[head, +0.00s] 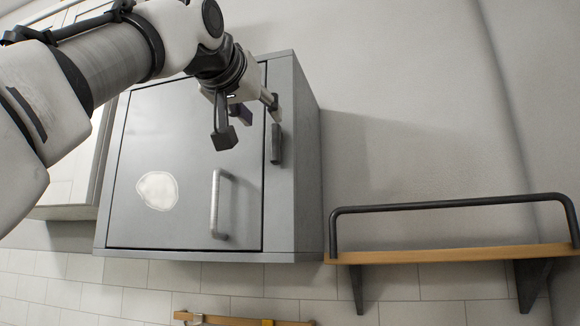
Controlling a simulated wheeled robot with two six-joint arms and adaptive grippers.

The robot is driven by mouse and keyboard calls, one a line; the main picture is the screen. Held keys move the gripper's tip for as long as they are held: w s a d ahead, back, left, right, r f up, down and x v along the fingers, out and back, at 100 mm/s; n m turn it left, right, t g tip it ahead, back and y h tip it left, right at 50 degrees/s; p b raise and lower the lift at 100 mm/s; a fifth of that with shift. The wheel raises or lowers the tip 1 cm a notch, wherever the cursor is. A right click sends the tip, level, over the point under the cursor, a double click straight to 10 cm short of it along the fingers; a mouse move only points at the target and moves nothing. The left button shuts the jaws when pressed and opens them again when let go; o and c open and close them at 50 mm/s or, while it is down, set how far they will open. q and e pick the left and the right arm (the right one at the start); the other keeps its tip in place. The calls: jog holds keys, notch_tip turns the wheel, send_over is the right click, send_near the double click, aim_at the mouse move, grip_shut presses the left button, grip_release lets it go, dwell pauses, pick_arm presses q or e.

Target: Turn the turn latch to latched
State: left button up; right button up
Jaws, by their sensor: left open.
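A grey wall cabinet (308,190) has a closed-looking door (190,130) with a metal bar handle (216,203). The turn latch (276,145) is a dark bar on the cabinet's frame, just right of the door's edge. It hangs roughly vertical, beside the door and not across it. My left gripper (248,120) is open in front of the door's upper right. One finger is over the door and the other overlaps the latch's upper end in the picture. I cannot tell whether it touches. The latch's top is partly hidden. My right gripper is not in view.
A wooden shelf (450,255) with a dark rail sticks out from the wall at the right. A pale cabinet (75,190) adjoins on the left. A wooden rack (245,321) is below on the tiles. The wall right of the cabinet is bare.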

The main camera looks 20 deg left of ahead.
aim_at(274, 128)
pick_arm(q)
jog(key=w+p, duration=0.4)
jog(key=w, duration=0.3)
jog(key=shift+w+d, duration=0.1)
jog(key=shift+w, duration=0.15)
jog(key=shift+s+r, duration=0.1)
jog(key=shift+s, duration=0.2)
jog(key=shift+s+r, duration=0.15)
jog(key=shift+s, duration=0.2)
jog(key=shift+c, duration=1)
jog(key=shift+s, duration=0.15)
grip_shut()
